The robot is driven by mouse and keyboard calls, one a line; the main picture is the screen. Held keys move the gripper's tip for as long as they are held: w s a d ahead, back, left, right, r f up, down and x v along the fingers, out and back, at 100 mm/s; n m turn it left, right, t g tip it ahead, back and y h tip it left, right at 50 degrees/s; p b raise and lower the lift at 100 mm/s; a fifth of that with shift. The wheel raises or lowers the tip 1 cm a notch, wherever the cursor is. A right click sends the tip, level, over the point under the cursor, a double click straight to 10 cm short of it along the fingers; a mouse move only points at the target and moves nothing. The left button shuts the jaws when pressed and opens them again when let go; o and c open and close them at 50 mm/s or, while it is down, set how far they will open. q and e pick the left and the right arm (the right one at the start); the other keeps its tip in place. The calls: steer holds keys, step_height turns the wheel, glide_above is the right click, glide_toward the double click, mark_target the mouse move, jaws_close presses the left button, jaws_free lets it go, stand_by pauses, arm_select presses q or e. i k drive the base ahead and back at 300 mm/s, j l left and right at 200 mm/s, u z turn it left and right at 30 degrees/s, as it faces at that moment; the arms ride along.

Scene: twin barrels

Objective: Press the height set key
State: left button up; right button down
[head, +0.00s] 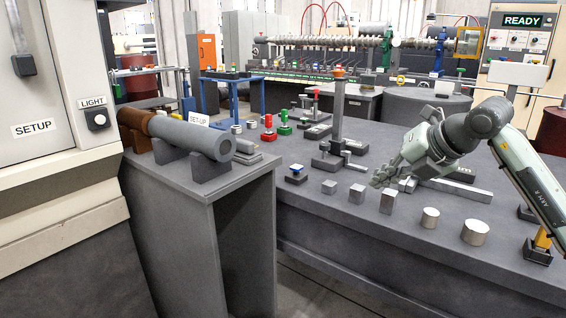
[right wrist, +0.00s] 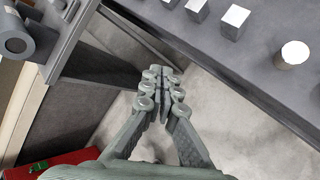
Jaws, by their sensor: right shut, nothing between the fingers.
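No key in view carries a readable height set label. A small blue-topped button on a dark base (head: 296,174) stands near the left front of the dark table; I cannot tell whether it is the key. A tall post with an orange top (head: 338,110) rises behind it from a dark base. My right gripper (head: 379,181) reaches in from the right, shut and empty, to the right of the blue button and apart from it. In the right wrist view its closed fingers (right wrist: 164,75) show above the floor by the table edge. My left gripper is out of view.
Metal blocks (head: 357,193) and cylinders (head: 475,232) line the table's front. Red (head: 268,128) and green (head: 285,124) knobbed pieces stand behind. A side bench (head: 225,187) holds a thick grey cylinder (head: 190,137). A cabinet with a LIGHT switch (head: 96,119) stands left.

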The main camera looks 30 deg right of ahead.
mark_target(296, 168)
steer(key=i, duration=1.2)
